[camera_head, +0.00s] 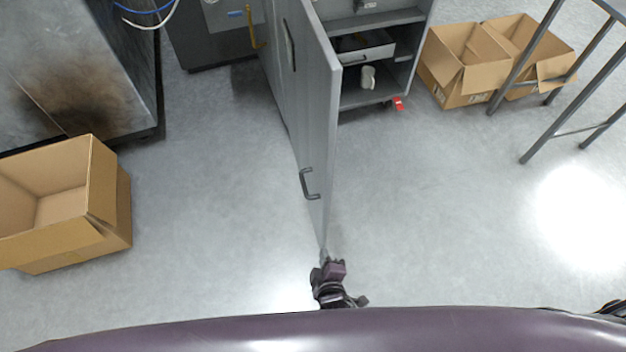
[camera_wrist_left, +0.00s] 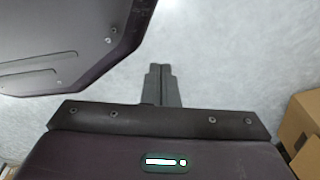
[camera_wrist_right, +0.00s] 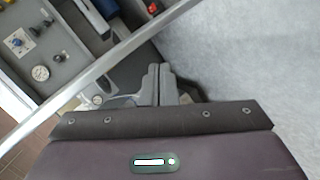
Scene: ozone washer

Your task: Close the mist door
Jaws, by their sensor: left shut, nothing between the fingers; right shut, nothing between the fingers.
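The mist door (camera_head: 317,110) is a tall grey door standing wide open. It sticks out from the grey cabinet (camera_head: 375,98) towards me, nearly edge-on. A dark handle (camera_head: 309,184) is on its left face. My right gripper (camera_head: 326,258) is shut and empty at the door's near lower end in the head view; I cannot tell if it touches. In the right wrist view, my right gripper (camera_wrist_right: 158,72) is beside a grey edge (camera_wrist_right: 110,65), with a gauge panel beyond. My left gripper (camera_wrist_left: 161,72) is shut and empty above the floor; the head view does not show it.
Open cardboard boxes stand at the left (camera_head: 118,200) and right of the cabinet (camera_head: 466,80). A metal-legged frame (camera_head: 545,80) is at the upper right. A stained dark cabinet (camera_head: 90,75) is at the upper left.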

